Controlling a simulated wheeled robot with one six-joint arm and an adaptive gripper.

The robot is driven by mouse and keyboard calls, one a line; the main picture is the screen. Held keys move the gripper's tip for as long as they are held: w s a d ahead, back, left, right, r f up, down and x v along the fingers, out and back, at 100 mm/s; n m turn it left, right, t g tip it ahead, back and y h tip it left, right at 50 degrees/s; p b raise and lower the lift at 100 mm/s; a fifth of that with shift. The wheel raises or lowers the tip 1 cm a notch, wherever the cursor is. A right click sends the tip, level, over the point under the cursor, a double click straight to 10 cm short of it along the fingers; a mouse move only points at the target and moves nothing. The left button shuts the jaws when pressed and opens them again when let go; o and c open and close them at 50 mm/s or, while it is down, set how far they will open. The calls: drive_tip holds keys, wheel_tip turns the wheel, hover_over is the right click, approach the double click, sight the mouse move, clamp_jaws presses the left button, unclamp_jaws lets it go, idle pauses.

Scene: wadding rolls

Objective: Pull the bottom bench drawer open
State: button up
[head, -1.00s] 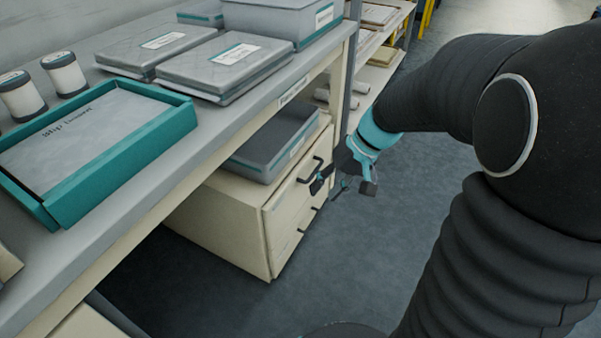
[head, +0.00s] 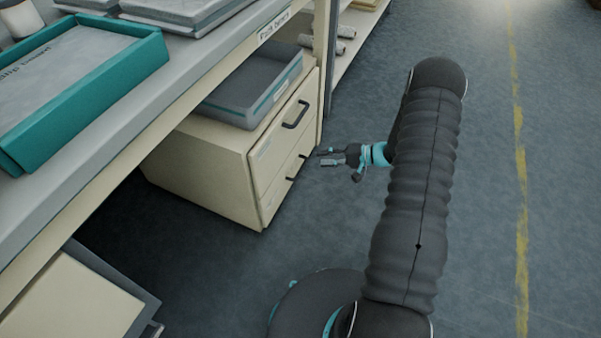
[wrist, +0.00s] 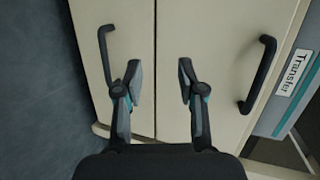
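The cream drawer unit stands under the bench with two drawers, both shut. The bottom drawer (head: 273,202) has a dark bar handle (head: 291,174), partly behind my gripper in the head view. My gripper (head: 321,156) is in front of the unit, open and empty. In the wrist view the bottom drawer (wrist: 128,35) is on the left and its handle (wrist: 104,52) lies left of my open fingers (wrist: 160,76). The fingers straddle the seam between the drawers, with no handle between them. The top drawer (wrist: 208,45) and its handle (wrist: 258,75) are on the right.
A grey tray (head: 235,103), labelled Transfer in the wrist view, sits on the unit. The bench top (head: 120,140) with a teal tray (head: 150,62) overhangs on the left. Open grey floor (head: 490,200) lies to the right. A shelf (head: 358,45) stands behind.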

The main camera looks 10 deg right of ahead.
sight(300, 170)
drive_tip(key=d+f+m+t, duration=0.2)
drive_tip(key=d+f+t, duration=0.2)
drive_tip(key=f, duration=0.8)
drive_tip(key=shift+h, duration=0.3)
drive_tip(key=x, duration=1.4)
drive_tip(key=shift+s+a+f, duration=0.15)
drive_tip(key=shift+s, duration=0.15)
clamp_jaws()
